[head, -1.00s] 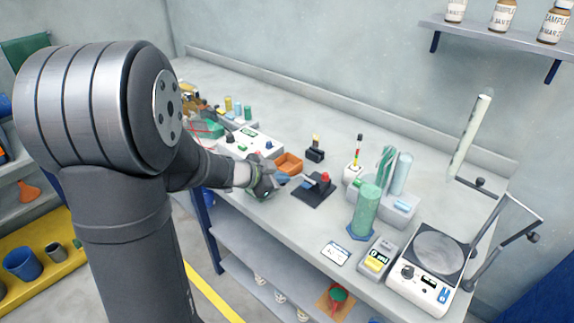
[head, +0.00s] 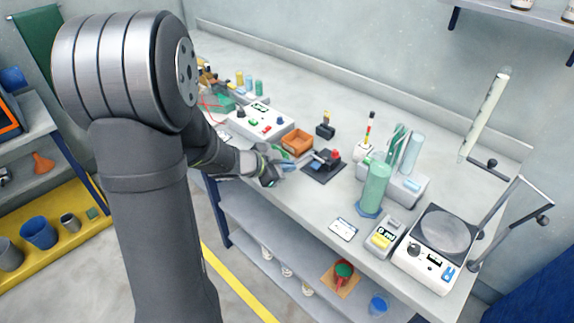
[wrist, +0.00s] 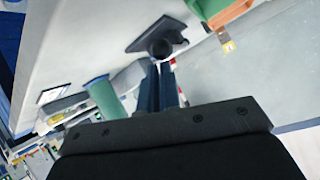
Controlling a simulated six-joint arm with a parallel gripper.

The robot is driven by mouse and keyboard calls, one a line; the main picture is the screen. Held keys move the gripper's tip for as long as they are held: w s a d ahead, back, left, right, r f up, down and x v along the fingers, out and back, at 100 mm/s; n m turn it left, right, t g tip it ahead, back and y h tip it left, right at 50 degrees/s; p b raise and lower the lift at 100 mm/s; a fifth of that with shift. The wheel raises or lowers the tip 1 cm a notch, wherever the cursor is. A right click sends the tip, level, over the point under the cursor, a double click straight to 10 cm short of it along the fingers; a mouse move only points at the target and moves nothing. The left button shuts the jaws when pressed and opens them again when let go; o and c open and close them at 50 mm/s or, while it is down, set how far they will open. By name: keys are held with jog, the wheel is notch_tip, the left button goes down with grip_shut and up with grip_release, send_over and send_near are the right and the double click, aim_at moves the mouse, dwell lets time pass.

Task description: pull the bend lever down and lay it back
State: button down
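A small bending device with a black base plate (head: 318,173) and a red part (head: 334,155) on top stands near the bench's front edge. My gripper (head: 314,157) reaches in from the left, its fingertips close to the device. In the wrist view my two dark blue fingers (wrist: 160,72) lie close together with a narrow gap. Their tips are at a dark round part standing on the black plate (wrist: 148,38). I cannot tell whether they touch it or hold anything. The lever itself is not clear in either view.
An orange tray (head: 297,141) stands just behind my gripper. A green cylinder (head: 375,186) and a grey rack (head: 411,188) stand to the right of the device, with a white balance-like instrument (head: 433,262) beyond. A white control box (head: 262,121) is at the back left.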

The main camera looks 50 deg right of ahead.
jog(key=shift+a+f, duration=0.35)
jog(key=shift+f, duration=0.4)
notch_tip(320, 180, up, 5)
jog(key=s, duration=0.2)
jog(key=w+a+f, duration=0.1)
jog(key=a+f, duration=0.3)
jog(key=a, duration=0.4)
jog(key=shift+w+a, duration=0.35)
jog(key=shift+s+d+r, duration=0.1)
jog(key=shift+d+r, duration=0.1)
jog(key=shift+d, duration=1.3)
jog(key=shift+d+r, duration=0.15)
jog(key=shift+d, duration=1.4)
jog(key=shift+s+d+r, duration=0.1)
jog(key=shift+d+r, duration=0.1)
jog(key=shift+d, duration=1.3)
